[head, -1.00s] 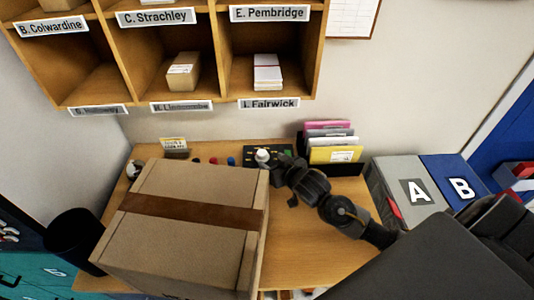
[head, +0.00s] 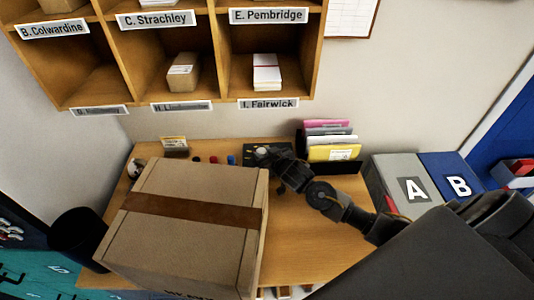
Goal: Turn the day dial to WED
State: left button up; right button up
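A dark panel (head: 253,147) with a pale round knob (head: 262,152) sits at the back of the wooden desk, behind a large cardboard box. The knob looks like the day dial, but its markings are too small to read. My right gripper (head: 272,157) is at the knob, coming in from the right, and covers part of the panel. Its fingers are small and dark, and I cannot tell whether they are closed on the knob. My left gripper is not in view.
The large taped cardboard box (head: 188,235) fills the desk's left and middle. A file holder (head: 333,166) with colored folders stands right of the panel. Bins A (head: 395,171) and B (head: 446,170) are further right. Wooden pigeonholes (head: 214,105) hang above. Bare desk (head: 306,238) shows right of the box.

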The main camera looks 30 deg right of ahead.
jog(key=shift+c, duration=1.2)
jog(key=shift+a+m+h, duration=0.15)
jog(key=shift+m+h, duration=0.65)
jog(key=shift+h, duration=0.1)
jog(key=o, duration=1)
jog(key=shift+c, duration=0.2)
jog(key=b+v, duration=0.1)
jog(key=v, duration=1)
jog(key=shift+w+r, duration=0.1)
